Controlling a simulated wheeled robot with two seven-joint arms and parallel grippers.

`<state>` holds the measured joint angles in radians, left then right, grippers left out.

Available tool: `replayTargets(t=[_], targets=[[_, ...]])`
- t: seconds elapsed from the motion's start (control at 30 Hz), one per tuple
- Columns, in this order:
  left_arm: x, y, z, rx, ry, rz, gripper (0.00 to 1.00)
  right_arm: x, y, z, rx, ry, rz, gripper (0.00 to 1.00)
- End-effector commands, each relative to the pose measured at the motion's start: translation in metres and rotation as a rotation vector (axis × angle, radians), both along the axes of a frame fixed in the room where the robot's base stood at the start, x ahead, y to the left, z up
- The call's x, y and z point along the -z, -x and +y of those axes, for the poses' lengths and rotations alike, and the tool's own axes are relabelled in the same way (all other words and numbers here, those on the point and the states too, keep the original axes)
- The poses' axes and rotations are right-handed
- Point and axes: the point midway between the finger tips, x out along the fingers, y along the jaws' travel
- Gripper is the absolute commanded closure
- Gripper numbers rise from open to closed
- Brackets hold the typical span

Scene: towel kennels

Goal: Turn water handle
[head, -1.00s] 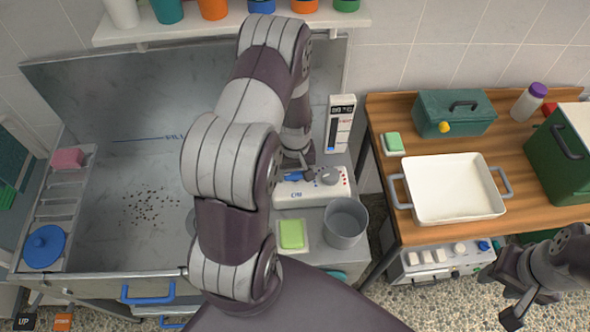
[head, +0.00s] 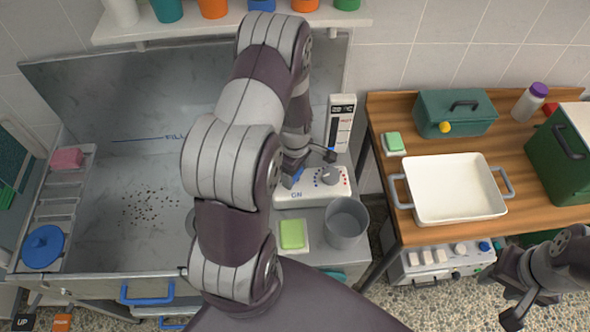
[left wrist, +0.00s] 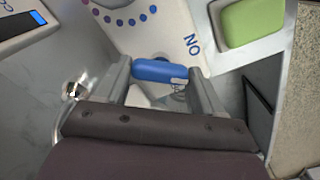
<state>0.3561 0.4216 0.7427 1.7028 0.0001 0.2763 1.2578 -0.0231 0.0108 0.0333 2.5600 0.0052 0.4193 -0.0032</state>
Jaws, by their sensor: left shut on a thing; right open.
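The blue water handle (left wrist: 160,71) sits between the two fingers of my left gripper (left wrist: 163,84) in the left wrist view, and the gripper is shut on it. In the head view the blue handle (head: 297,174) shows only in part beside my left gripper (head: 292,180); the wrist and fingers cover the rest. The handle is on a white control panel (head: 310,196), which has lettering that reads ON in the left wrist view (left wrist: 192,44). A grey round knob (head: 327,176) with colored dots is to its right. My right gripper (head: 512,288) is open and empty at the lower right.
A grey bucket (head: 346,222) and a green sponge (head: 292,235) are just in front of the panel. A white display (head: 341,122) stands behind it. A metal basin (head: 120,120) lies left. A wooden table (head: 520,165) with a white tray (head: 408,217) is right.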

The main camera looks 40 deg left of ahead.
Motion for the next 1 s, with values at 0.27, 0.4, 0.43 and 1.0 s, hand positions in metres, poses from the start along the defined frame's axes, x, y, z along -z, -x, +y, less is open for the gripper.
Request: replayTargets(t=[0.27, 0.4, 0.43, 1.0], targets=[[-0.0026, -0.0031, 0.0012, -0.104, -0.003, -0.009, 0.62, 0.0, 0.0, 0.0, 0.0, 0.0, 0.0, 0.57], [-0.0028, -0.0033, 0.0013, -0.126, -0.003, -0.009, 0.62, 0.0001, 0.0, 0.0, 0.0, 0.0, 0.0, 0.57], [-0.0028, -0.0033, 0.0013, -0.129, -0.003, -0.009, 0.62, 0.0001, 0.0, 0.0, 0.0, 0.0, 0.0, 0.57], [-0.0024, -0.0028, 0.0011, -0.134, -0.003, -0.008, 0.06, 0.0001, 0.0, 0.0, 0.0, 0.0, 0.0, 0.57]])
